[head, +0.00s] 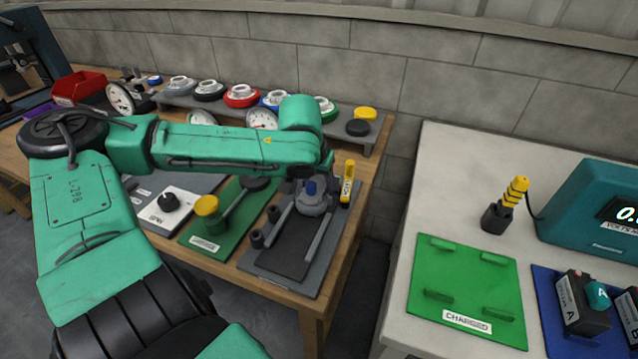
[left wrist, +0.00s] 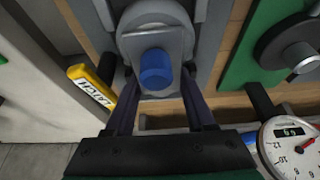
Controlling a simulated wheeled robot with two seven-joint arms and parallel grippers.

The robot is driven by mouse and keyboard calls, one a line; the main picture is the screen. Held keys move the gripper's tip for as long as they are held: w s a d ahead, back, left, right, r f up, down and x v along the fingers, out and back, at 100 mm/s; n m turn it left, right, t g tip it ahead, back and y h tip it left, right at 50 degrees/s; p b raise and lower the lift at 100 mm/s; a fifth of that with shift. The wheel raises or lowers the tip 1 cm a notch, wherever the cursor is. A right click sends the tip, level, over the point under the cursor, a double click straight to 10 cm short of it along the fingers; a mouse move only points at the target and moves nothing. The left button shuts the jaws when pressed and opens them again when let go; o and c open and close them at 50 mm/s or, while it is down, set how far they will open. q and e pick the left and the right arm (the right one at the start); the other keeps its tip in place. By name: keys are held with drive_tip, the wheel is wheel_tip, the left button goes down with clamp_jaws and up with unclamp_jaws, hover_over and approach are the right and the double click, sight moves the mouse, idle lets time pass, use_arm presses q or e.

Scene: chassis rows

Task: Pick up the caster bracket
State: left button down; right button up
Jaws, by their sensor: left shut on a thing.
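The caster bracket, a grey part with a blue round post, shows in the head view (head: 313,204) at the grey fixture mat (head: 276,243). In the left wrist view the bracket (left wrist: 142,44) lies ahead, its blue post (left wrist: 155,70) pointing at the camera. My left gripper (left wrist: 158,84) reaches down over it, one dark finger on each side, and is shut on it. In the head view the gripper (head: 308,180) is partly hidden by my own wrist. I cannot tell whether the bracket is clear of the mat. My right gripper is in neither view.
A yellow-labelled handle (head: 347,184) stands close right of the bracket. A green mat (head: 222,233) with a yellow-capped part lies to the left. Dials and coloured round parts line the back shelf. A pale bench (head: 411,220) with a green plate (head: 468,290) stands across a gap.

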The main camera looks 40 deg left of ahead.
use_arm(q)
wheel_tip(320, 180, up, 19)
drive_tip(key=p, duration=0.4)
drive_tip(key=shift+r, duration=0.15)
wheel_tip(320, 180, up, 5)
drive_tip(key=p, duration=0.6)
hover_over(319, 180)
drive_tip(key=shift+f, duration=0.25)
drive_tip(key=shift+s+f, duration=0.1)
drive_tip(key=shift+f, duration=0.05)
